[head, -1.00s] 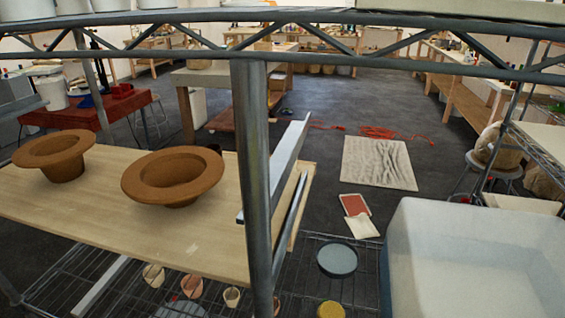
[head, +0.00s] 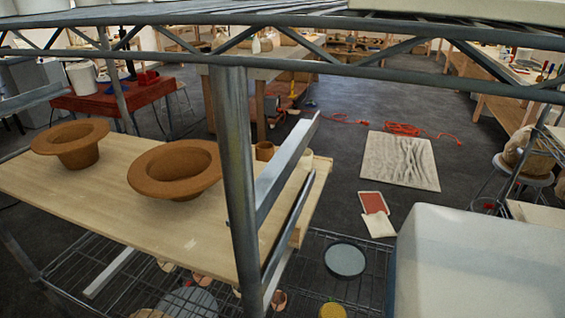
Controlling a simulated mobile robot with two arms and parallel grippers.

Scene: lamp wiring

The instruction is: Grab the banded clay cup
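No cup with clear bands can be made out. A small brown cup (head: 264,151) stands behind the metal post, at the far edge of the wooden board; its surface is too small to tell any bands. Small clay cups, one of them pinkish (head: 278,301), show on the wire shelf below, mostly hidden by the board and the post. Neither of my grippers is in view.
Two wide-rimmed brown clay bowls (head: 176,170) sit on the wooden board (head: 110,200). A metal post (head: 236,170) and a truss beam cross in front. A white block (head: 475,265) fills the lower right. A grey round dish (head: 345,260) lies on the wire shelf.

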